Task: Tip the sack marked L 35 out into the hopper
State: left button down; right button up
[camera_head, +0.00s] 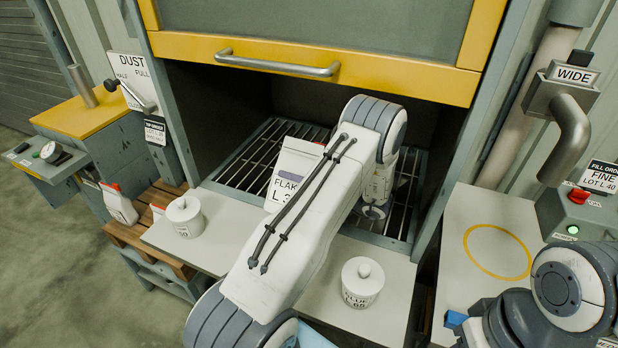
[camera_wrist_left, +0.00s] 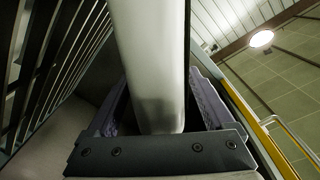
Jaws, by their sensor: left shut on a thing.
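A white sack (camera_head: 284,176) stands in the hopper opening, slightly tilted, over the hopper's grate (camera_head: 245,165). Its label shows "FLAK" and "L 3"; the rest is hidden behind my left arm. My left arm reaches from the bottom of the head view into the opening, and its fingers are hidden there. In the left wrist view my left gripper (camera_wrist_left: 160,122) is shut on a pale slab-like thing (camera_wrist_left: 152,60), which appears to be the sack. Grate bars show at the left of that view. My right arm is at the lower right, its gripper out of frame.
A yellow-framed hood with a bar handle (camera_head: 278,65) hangs over the opening. Lidded white pots (camera_head: 186,216) (camera_head: 362,282) stand on the front ledge. Small sacks (camera_head: 118,204) sit on a pallet at left. A side table (camera_head: 480,215) with a yellow ring is clear.

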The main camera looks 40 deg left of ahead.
aim_at(286, 188)
pick_arm(q)
jog(key=shift+s+d+r+n, duration=0.15)
jog(key=shift+s+r+n, duration=0.1)
jog(key=shift+s+n, duration=0.55)
jog(key=shift+s+d+r+n, duration=0.1)
jog(key=shift+s+r+n, duration=0.3)
jog(key=shift+n, duration=0.6)
jog(key=shift+s+f, duration=0.1)
jog(key=shift+f, duration=0.1)
jog(key=s+n+b, duration=0.2)
jog(key=shift+d+f+n, duration=0.2)
jog(key=shift+f+n, duration=0.15)
jog(key=shift+n, duration=0.05)
jog(key=shift+s+d+n+b, duration=0.1)
jog(key=shift+s+n+b, duration=0.45)
jog(key=shift+n, duration=0.25)
jog(key=shift+r, duration=0.15)
jog(key=shift+r, duration=0.1)
